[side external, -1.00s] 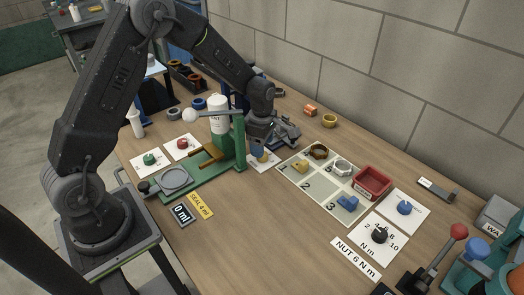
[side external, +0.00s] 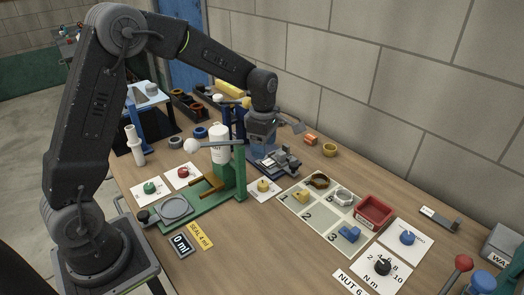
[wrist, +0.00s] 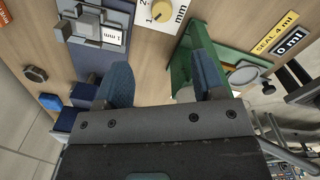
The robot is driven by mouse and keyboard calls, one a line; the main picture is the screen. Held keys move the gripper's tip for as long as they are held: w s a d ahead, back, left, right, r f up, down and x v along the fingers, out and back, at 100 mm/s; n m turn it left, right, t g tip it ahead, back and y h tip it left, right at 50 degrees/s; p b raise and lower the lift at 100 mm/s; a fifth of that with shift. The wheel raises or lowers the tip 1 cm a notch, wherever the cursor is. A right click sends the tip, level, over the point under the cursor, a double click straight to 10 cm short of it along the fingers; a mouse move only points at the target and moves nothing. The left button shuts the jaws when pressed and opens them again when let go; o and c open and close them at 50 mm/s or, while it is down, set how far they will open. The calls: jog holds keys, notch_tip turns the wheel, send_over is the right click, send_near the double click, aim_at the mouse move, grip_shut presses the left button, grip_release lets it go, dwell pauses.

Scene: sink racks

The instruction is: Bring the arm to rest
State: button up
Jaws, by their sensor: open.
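My gripper (side external: 262,145) hangs above the table, beside the green stand (side external: 240,172) and near the grey clamp-like fixture (side external: 283,162). In the wrist view its two blue fingers stand wide apart, so the gripper (wrist: 163,78) is open, with nothing visible between them. The dark arm is bent, with its elbow high at the upper left of the side view. A white bottle (side external: 219,145) stands in the green stand, to the left of my gripper. A card with a yellow knob (side external: 263,185) lies below the gripper.
A numbered board (side external: 310,218) holding several parts and a red bin (side external: 374,211) lie to the right. Cards with a red knob (side external: 183,171) and a green knob (side external: 149,187) lie left. The wall (side external: 400,90) runs behind the table.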

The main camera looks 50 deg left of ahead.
jog(key=s+d+r+m+t, duration=0.3)
jog(key=s+d+r+m, duration=0.1)
jog(key=s+r+m, duration=0.6)
jog(key=s+d+r+m+t, duration=0.2)
jog(key=s+r+m, duration=0.1)
jog(key=s+m, duration=1)
jog(key=shift+s+d+r, duration=0.15)
jog(key=shift+s+d, duration=0.05)
jog(key=shift+s, duration=0.75)
